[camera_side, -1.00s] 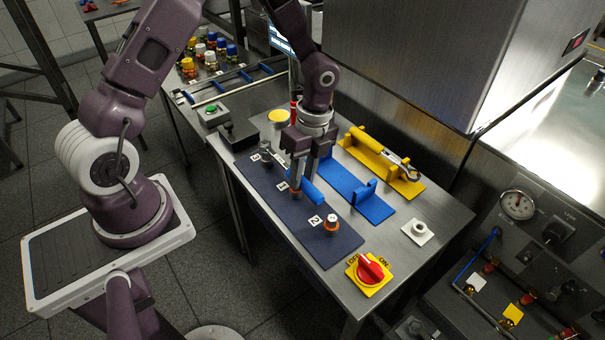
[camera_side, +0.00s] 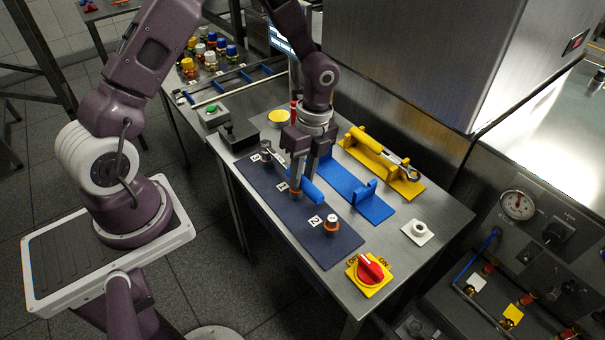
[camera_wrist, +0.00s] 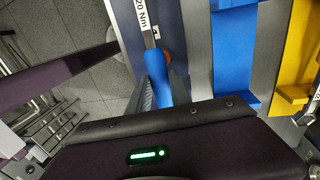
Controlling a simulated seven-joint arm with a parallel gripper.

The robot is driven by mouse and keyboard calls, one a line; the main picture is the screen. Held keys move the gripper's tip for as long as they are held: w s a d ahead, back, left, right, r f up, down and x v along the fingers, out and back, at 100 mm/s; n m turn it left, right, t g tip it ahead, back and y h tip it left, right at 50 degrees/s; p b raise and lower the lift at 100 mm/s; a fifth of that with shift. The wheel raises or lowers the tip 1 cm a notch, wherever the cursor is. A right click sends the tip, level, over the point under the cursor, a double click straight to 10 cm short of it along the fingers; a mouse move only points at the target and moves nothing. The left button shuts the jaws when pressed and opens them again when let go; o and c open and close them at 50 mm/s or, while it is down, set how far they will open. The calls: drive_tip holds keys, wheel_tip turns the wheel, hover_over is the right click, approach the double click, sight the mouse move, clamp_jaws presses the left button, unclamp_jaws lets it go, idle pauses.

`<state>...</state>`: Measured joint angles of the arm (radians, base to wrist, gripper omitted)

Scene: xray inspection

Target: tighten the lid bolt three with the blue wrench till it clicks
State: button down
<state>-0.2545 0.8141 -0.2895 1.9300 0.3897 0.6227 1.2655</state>
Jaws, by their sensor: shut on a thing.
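The blue wrench has a blue handle (camera_side: 312,191) and a metal shaft (camera_side: 279,157). My gripper (camera_side: 304,180) is shut on its handle, low over the dark blue mat. The shaft reaches toward lid bolt three (camera_side: 266,155), at the far left end of the mat; the head is at this bolt, but I cannot tell whether it is fully seated. In the wrist view the blue handle (camera_wrist: 154,72) lies between my fingers, and the shaft (camera_wrist: 147,20) beyond it is marked "20 Nm". Bolt two (camera_side: 331,224) has an orange collar. Bolt one is mostly hidden by my gripper.
The empty blue holder (camera_side: 366,199) and the yellow wrench (camera_side: 377,147) on its yellow holder (camera_side: 407,185) are right of the mat. A red rotary switch (camera_side: 371,270) and a white round button (camera_side: 419,229) stand nearer the front edge. A black block (camera_side: 238,136) is behind the mat.

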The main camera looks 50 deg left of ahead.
drive_tip(key=shift+f, duration=0.2)
idle(0.4)
drive_tip(key=shift+r, duration=2.7)
drive_tip(key=n, duration=0.2)
drive_tip(key=r+n, duration=0.1)
drive_tip(key=n, duration=0.1)
drive_tip(key=shift+w+a, duration=0.15)
drive_tip(key=shift+a, duration=0.05)
drive_tip(key=w+n+t, duration=0.1)
drive_tip(key=w+n, duration=0.3)
drive_tip(key=n, duration=0.6)
drive_tip(key=w+a+r+n+t, duration=0.1)
drive_tip(key=w+n, duration=0.2)
drive_tip(key=n, duration=0.8)
drive_tip(key=w+n+t, duration=0.1)
drive_tip(key=w+n, duration=0.3)
drive_tip(key=n, duration=0.7)
drive_tip(key=shift+w+a+r+t, duration=0.15)
drive_tip(key=shift+w+a+t, duration=0.05)
drive_tip(key=shift+w+t, duration=0.1)
